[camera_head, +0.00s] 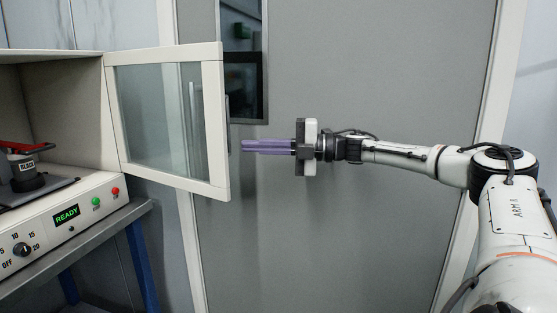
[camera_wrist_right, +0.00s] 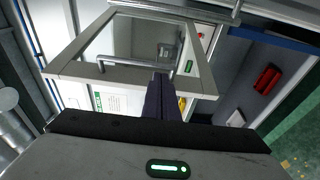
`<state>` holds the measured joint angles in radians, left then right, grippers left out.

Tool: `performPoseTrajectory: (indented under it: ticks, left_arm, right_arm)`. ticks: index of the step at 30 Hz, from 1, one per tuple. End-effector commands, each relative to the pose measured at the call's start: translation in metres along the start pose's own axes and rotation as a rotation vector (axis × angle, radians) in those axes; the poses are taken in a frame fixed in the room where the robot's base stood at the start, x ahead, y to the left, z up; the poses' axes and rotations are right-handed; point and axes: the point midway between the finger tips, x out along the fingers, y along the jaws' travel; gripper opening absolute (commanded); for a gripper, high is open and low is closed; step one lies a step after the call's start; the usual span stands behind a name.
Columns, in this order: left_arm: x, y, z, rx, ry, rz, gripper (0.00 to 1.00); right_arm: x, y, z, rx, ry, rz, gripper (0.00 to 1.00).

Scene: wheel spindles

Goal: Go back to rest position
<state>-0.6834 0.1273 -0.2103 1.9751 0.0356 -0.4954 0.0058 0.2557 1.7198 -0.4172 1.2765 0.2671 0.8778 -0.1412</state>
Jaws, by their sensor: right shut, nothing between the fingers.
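My right gripper (camera_head: 246,147) reaches in from the right in the head view, level in front of a grey door. Its purple fingers lie together, shut and empty, pointing left. They end to the right of the open glass door (camera_head: 226,125) of a machine and appear apart from it, though the depth is hard to judge. In the right wrist view the fingers (camera_wrist_right: 163,80) point toward the glass door's frame and its handle (camera_wrist_right: 187,62). My left gripper is not in view.
The machine (camera_head: 75,200) stands at the left on a bench with blue legs (camera_head: 142,250). Its panel shows a green READY display (camera_head: 67,215). A black and red part (camera_head: 25,168) sits inside. A dark-framed window (camera_head: 243,60) is in the grey door. The space below my right arm looks clear.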

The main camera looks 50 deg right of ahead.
Motion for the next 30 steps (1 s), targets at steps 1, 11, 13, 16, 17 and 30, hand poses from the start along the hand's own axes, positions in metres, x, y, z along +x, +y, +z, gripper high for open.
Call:
performPoseTrajectory:
  ticks: [1, 11, 13, 16, 17, 30]
  left_arm:
    - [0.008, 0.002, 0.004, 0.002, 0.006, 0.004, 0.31]
    - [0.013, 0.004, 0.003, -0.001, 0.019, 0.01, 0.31]
    - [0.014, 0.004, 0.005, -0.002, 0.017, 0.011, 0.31]
    - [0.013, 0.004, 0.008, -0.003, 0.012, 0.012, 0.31]
    - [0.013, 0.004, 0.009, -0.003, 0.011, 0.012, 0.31]
    - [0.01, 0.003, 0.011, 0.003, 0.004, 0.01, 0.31]
  right_arm:
    - [-0.008, -0.005, -0.001, -0.006, 0.0, -0.002, 0.0]
    - [-0.052, 0.0, -0.003, -0.003, 0.006, 0.003, 0.0]
    - [-0.058, 0.0, -0.004, -0.001, 0.007, 0.003, 0.0]
    - [-0.062, 0.0, -0.004, 0.0, 0.009, 0.003, 0.0]
    - [-0.063, 0.0, -0.004, 0.001, 0.009, 0.003, 0.0]
    - [-0.035, -0.045, -0.01, 0.09, 0.021, -0.018, 0.0]
